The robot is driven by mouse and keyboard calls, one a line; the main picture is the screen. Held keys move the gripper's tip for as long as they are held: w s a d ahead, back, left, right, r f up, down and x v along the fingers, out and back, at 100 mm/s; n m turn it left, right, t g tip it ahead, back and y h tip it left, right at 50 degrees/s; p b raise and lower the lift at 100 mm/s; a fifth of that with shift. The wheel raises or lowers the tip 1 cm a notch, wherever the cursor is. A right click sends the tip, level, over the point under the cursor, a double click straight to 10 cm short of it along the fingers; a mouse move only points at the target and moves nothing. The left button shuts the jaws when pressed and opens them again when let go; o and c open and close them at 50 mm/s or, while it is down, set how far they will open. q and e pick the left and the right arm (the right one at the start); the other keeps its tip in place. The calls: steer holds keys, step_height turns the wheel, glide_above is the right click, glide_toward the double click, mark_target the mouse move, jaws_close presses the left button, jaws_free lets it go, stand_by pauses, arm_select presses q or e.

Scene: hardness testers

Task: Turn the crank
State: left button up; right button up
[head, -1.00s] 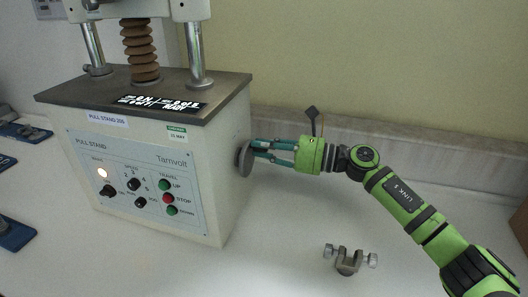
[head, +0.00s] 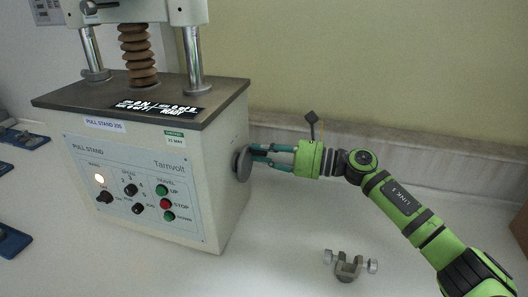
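The pull stand (head: 150,165) is a cream box with a dark top plate, a control panel and a lit lamp. A round grey disc (head: 243,163), the crank's wheel, sits on its right side wall. My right gripper (head: 256,158) reaches in from the right with its teal fingers at the disc. The fingers lie along the disc's outer side. Whether they are closed on a crank handle there is hidden at this size. My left gripper is not in view.
A small metal clamp (head: 348,267) with two thumbscrews lies on the white bench right of the stand. Blue-based pieces (head: 14,240) lie at the left edge. A wall ledge (head: 420,155) runs behind my arm. The bench around the clamp is clear.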

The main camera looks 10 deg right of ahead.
steer(key=o, duration=0.3)
steer(key=shift+w+r, duration=0.1)
steer(key=shift+r, duration=0.15)
steer(key=shift+f, duration=0.1)
steer(key=shift+f, duration=0.1)
steer(key=v, duration=1.2)
